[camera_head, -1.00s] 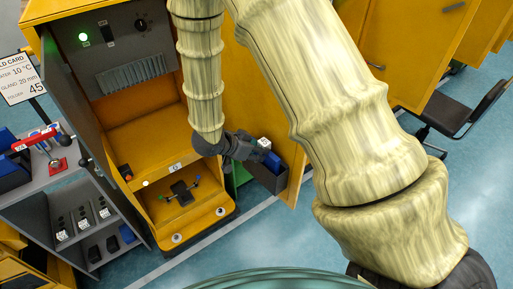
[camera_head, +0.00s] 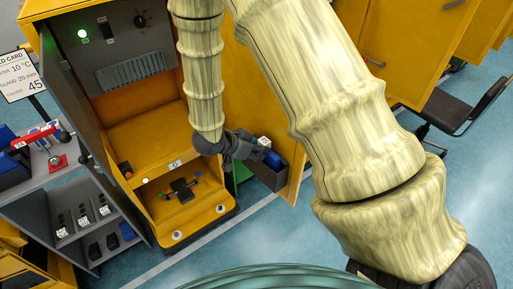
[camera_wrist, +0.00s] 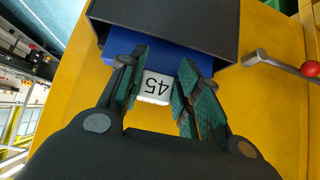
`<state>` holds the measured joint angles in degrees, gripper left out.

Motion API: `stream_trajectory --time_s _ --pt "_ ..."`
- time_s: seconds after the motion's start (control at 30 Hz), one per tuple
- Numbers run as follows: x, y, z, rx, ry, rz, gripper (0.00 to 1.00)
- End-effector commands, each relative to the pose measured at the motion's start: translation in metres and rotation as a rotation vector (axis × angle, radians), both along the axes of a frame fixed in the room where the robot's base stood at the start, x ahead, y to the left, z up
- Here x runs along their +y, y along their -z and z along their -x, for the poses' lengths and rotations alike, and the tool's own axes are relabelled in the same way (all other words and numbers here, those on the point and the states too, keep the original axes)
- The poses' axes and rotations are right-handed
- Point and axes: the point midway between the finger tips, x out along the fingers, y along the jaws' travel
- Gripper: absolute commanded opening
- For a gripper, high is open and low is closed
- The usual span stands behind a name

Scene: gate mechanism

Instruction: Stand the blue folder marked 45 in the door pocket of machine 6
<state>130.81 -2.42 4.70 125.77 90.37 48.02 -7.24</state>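The blue folder (camera_head: 272,158) stands in the dark door pocket (camera_head: 268,177) on the yellow door of machine 6 (camera_head: 175,166), its upper part showing above the rim. In the wrist view the folder (camera_wrist: 110,54) lies inside the pocket (camera_wrist: 165,20), and its white tab (camera_wrist: 155,87) reads 45. My gripper (camera_head: 254,147) is at the folder's top; in the wrist view its fingers (camera_wrist: 160,85) are spread on either side of the tab, with gaps showing. The folder's lower part is hidden by the pocket wall.
A door handle with a red knob (camera_wrist: 285,66) is right of the pocket in the wrist view. A grey shelf unit (camera_head: 75,190) and a card reading folder 45 (camera_head: 20,77) are at left. A black chair (camera_head: 455,110) is at right.

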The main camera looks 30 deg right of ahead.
Motion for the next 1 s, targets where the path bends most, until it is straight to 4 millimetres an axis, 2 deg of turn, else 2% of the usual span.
stream_trajectory --time_s 0.03,0.1,0.13,0.57,0.67,1.0 --pt "0.000 -0.001 0.000 0.000 0.000 0.000 0.42" --pt "0.000 -0.001 0.000 0.000 0.000 0.000 0.55" --pt "0.000 0.000 0.000 0.000 0.000 0.000 0.58" --pt "0.005 -0.005 0.000 -0.001 0.000 0.000 0.58" --pt "0.013 -0.013 0.001 -0.003 -0.001 0.001 0.58" --pt "0.056 -0.056 0.008 -0.003 -0.001 -0.001 0.58"
